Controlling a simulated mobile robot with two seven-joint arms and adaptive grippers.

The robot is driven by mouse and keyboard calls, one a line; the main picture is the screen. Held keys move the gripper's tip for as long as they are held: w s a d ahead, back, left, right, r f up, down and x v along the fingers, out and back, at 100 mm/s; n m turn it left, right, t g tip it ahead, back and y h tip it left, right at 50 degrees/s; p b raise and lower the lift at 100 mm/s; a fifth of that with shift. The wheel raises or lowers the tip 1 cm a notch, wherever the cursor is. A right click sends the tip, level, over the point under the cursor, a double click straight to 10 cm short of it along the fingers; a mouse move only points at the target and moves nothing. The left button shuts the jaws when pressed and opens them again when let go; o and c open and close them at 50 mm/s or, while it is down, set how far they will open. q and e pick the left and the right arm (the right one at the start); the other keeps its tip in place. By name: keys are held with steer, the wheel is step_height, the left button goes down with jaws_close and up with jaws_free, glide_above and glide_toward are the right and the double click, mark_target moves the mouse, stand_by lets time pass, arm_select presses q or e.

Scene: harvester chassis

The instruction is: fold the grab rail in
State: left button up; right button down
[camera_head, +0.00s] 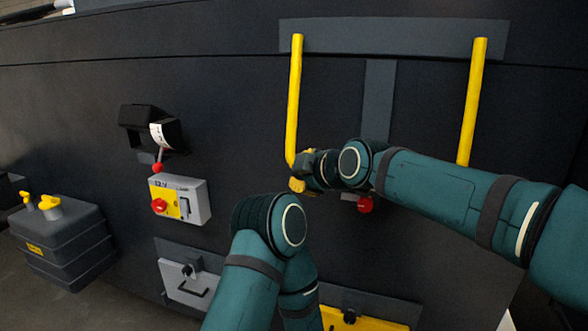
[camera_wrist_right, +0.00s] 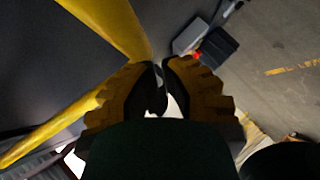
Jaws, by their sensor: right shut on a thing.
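The yellow grab rail (camera_head: 293,100) stands out from the dark chassis wall; its two legs hang down from a grey plate (camera_head: 390,37). Its lower bar is mostly hidden behind my right arm. My right gripper (camera_head: 299,180) is at the lower left corner of the rail, shut on it. In the right wrist view the rail (camera_wrist_right: 115,25) runs down to the fingertips (camera_wrist_right: 160,75), and a second yellow length runs off to the lower left. The exact contact is hard to see. My left arm is folded at the bottom centre, and its gripper is out of the picture.
A red knob (camera_head: 365,205) sits just under my right forearm. To the left are a lever with a red ball (camera_head: 158,168), a grey and yellow switch box (camera_head: 183,200) and a dark tank with yellow caps (camera_head: 68,245). Grey and yellow panels lie low on the wall.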

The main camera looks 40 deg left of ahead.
steer(key=w+a+f+n+t+y, duration=0.1)
steer(key=w, duration=0.5)
steer(key=shift+a+f+t, duration=0.3)
steer(key=shift+a+t, duration=0.05)
steer(key=shift+t, duration=0.05)
steer(key=shift+w, duration=0.1)
steer(key=shift+b, duration=0.3)
